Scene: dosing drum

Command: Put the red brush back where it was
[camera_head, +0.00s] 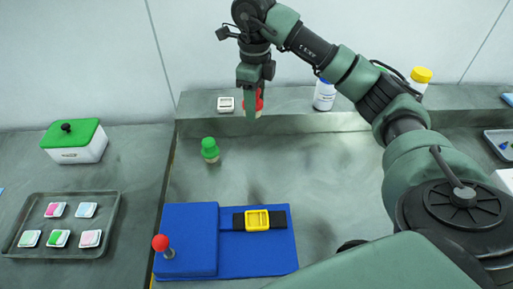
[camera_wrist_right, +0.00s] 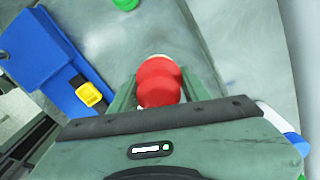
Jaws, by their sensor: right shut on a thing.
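The red brush (camera_head: 260,100) is in my right gripper (camera_head: 252,104), at the raised back ledge. The gripper's fingers hide part of it in the head view. In the right wrist view the red brush (camera_wrist_right: 158,84) sits between the two fingers, with its rounded red handle toward the camera and a pale part beyond it. I cannot tell whether its lower end touches the ledge. My left gripper is not in view.
A green brush (camera_head: 210,149) stands on the worktop. A small white square piece (camera_head: 226,104), a white bottle (camera_head: 324,96) and a yellow-capped bottle (camera_head: 420,76) are on the ledge. A blue fixture (camera_head: 190,225) with a red-knobbed lever lies in front.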

